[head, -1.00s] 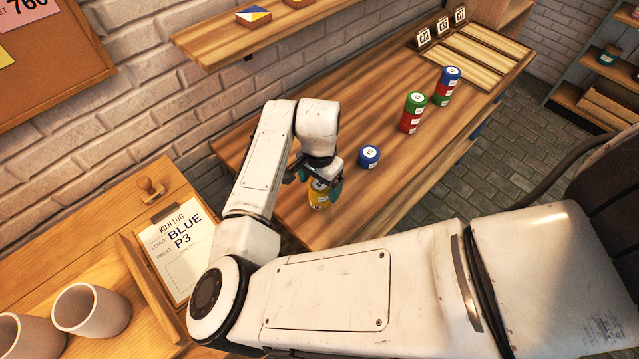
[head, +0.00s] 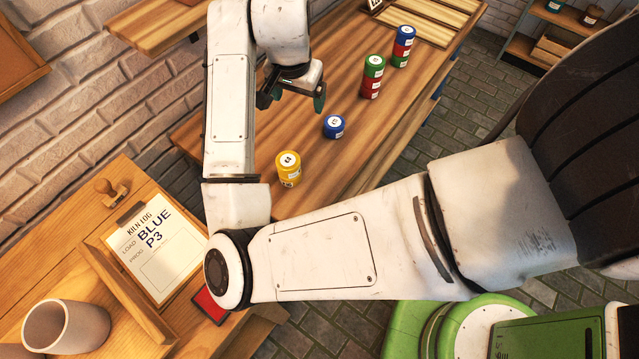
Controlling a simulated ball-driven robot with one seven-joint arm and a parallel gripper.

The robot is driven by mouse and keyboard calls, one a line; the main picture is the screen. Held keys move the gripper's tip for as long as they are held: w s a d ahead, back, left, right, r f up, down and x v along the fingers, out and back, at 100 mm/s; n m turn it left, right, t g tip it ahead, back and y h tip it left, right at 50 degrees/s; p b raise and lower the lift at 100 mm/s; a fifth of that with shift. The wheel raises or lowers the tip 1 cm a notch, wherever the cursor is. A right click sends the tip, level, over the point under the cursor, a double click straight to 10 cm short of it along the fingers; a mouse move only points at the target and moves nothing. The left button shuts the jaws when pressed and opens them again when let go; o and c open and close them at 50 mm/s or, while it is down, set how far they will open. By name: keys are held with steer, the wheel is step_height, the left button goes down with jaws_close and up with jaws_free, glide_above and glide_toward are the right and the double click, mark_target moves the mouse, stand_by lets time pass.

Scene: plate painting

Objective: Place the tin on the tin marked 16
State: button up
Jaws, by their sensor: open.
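A yellow tin stack (head: 289,170) stands upright near the left end of the wooden workbench (head: 350,165); it looks like two tins, one on the other. The top carries a white label whose number I cannot read surely. My gripper (head: 291,101) is open and empty, above the bench, behind the yellow stack and apart from it. A single blue tin (head: 334,127) stands right of the yellow stack. Farther back are a green-and-red stack (head: 373,76) and a blue, red and green stack (head: 403,46). Their numbers are too small to read.
A clipboard (head: 160,255) reading "KILN LOG, BLUE, P3" lies on the front-left table, with a stamp (head: 108,190) and a grey cup (head: 66,326) near it. A wall shelf (head: 150,22) is behind. The bench between the tins is clear.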

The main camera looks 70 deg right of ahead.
steer(key=d+r+n+h, duration=0.2)
steer(key=d+n, duration=0.1)
steer(key=d, duration=0.1)
steer(key=s+a+f+n+y, duration=0.2)
steer(key=s+a+f+n, duration=0.4)
steer(key=a+f, duration=0.3)
steer(key=s+a+f+n+y, duration=0.2)
steer(key=s+a+f+n, duration=0.5)
steer(key=a, duration=0.6)
step_height(320, 180, down, 3)
steer(key=shift+s+a+r+n+y, duration=0.2)
steer(key=shift+n+y, duration=0.1)
steer(key=shift+n, duration=0.4)
